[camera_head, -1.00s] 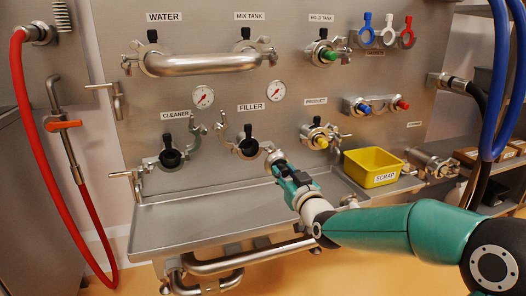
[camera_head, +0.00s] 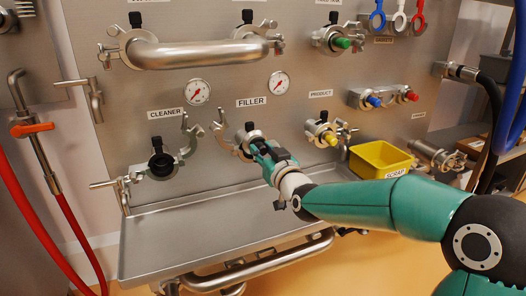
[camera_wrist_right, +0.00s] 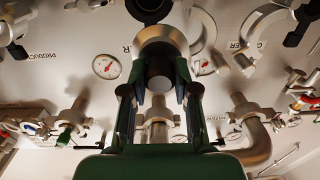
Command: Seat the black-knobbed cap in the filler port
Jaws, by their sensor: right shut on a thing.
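My right gripper (camera_head: 259,148) is shut on the black knob (camera_wrist_right: 159,76) of the silver cap (camera_wrist_right: 163,42). In the head view the gripper and cap are in front of the filler port, under the FILLER label (camera_head: 252,103), and cover most of it. An open clamp arm (camera_head: 221,131) stands out at the port's left. In the wrist view a dark round part (camera_wrist_right: 150,7), likely the port, shows just beyond the cap's rim. I cannot tell whether the cap touches the port. My left gripper is not in view.
The cleaner port (camera_head: 161,163) with its open clamp is to the left. The product fitting (camera_head: 324,134) with a yellow plug is close on the right. A yellow scrap bin (camera_head: 381,158) stands at the right. The steel tray (camera_head: 180,232) below is bare.

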